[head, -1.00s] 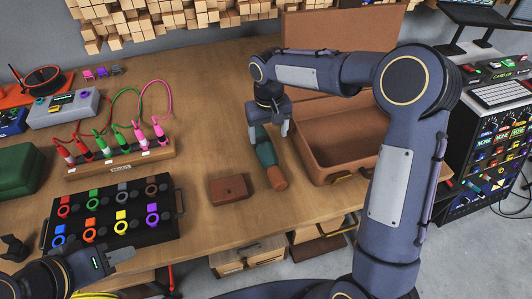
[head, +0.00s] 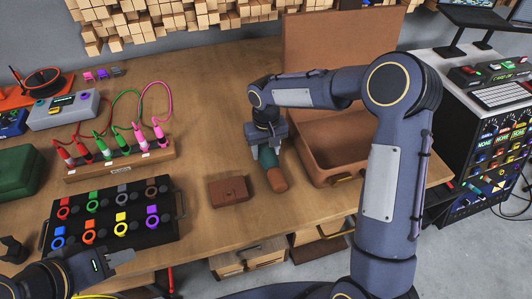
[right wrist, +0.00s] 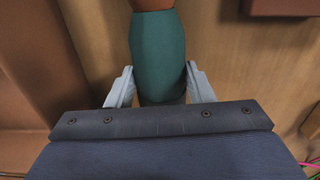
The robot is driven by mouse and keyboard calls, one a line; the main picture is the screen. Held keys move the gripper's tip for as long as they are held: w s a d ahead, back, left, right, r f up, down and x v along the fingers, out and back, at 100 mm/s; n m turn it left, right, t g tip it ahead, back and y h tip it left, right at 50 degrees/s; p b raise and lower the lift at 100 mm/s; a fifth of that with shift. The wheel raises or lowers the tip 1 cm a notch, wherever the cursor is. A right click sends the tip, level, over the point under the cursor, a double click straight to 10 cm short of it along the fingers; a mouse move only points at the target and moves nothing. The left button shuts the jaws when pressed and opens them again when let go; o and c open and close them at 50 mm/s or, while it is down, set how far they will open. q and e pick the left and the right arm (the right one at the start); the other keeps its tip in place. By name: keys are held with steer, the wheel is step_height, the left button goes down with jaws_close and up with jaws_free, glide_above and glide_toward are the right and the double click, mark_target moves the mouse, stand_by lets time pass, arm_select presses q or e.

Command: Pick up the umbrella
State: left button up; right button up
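The umbrella is folded and lies on the table, with a green body and a brown end (head: 277,181); its green body (right wrist: 158,45) fills the middle of the right wrist view. My right gripper (head: 267,154) is down over the green body, with one pale finger on each side of it. The fingers look open around the umbrella, close to its sides; whether they touch it is hard to tell. The far end of the umbrella is hidden under the gripper. My left gripper (head: 122,257) is at the lower left, away from the umbrella, its finger gap not clear.
An open brown suitcase (head: 336,182) stands just right of the umbrella. A small brown leather case (head: 229,191) lies to its left. A black tray of coloured rings (head: 112,218) and a wooden cable block (head: 120,165) are further left. The table behind is clear.

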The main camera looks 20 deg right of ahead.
steer(key=c, duration=0.5)
steer(key=shift+r, duration=0.1)
